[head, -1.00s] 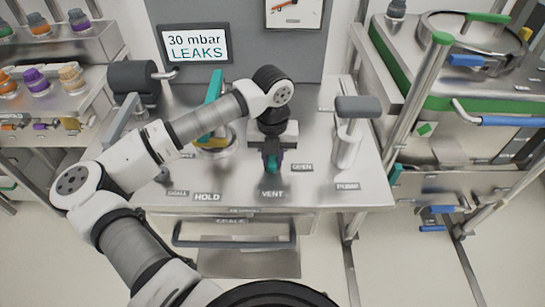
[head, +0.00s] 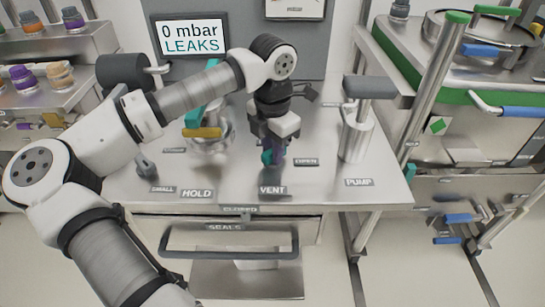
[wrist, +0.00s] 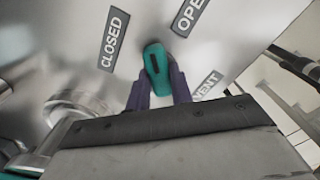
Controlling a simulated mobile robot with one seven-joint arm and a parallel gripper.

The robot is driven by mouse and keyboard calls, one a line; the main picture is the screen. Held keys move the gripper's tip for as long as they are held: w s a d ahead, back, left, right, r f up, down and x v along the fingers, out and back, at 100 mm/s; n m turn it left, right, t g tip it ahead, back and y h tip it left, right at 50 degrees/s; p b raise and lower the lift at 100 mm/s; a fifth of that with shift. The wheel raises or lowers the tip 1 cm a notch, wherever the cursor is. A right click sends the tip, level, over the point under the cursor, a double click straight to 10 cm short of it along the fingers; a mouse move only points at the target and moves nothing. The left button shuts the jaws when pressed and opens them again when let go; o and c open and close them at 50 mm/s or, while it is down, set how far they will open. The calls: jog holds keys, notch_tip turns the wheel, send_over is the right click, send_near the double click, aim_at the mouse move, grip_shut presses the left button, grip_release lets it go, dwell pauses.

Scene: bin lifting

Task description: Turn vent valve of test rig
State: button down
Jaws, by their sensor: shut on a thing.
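The vent valve's teal handle (wrist: 156,68) is between my gripper's purple fingers (wrist: 158,88) in the wrist view, with a dark slot in its top. In the wrist view the CLOSED label (wrist: 114,38) is to its left and the OPEN label (wrist: 190,14) to its upper right. In the head view my gripper (head: 273,152) points down behind the VENT label (head: 272,190), shut on the handle, of which only a bit of teal shows. The display (head: 190,39) reads "0 mbar LEAKS".
A hold valve with a yellow-tipped teal lever (head: 203,132) stands left of my gripper. A pump (head: 356,134) with a dark handle stands to the right. A drawer handle (head: 229,243) lies below the steel bench top (head: 325,196). A cart (head: 505,120) stands at right.

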jog(key=m+b, duration=0.2)
jog(key=m, duration=0.1)
jog(key=shift+f+m, duration=0.1)
jog(key=shift+m, duration=0.3)
jog(key=shift+m+b, duration=0.6)
jog(key=shift+m, duration=1.4)
jog(key=c, duration=1.2)
grip_release()
jog(key=shift+c, duration=0.2)
jog(key=shift+r, duration=0.2)
notch_tip(320, 180, up, 14)
jog(key=shift+f, duration=0.15)
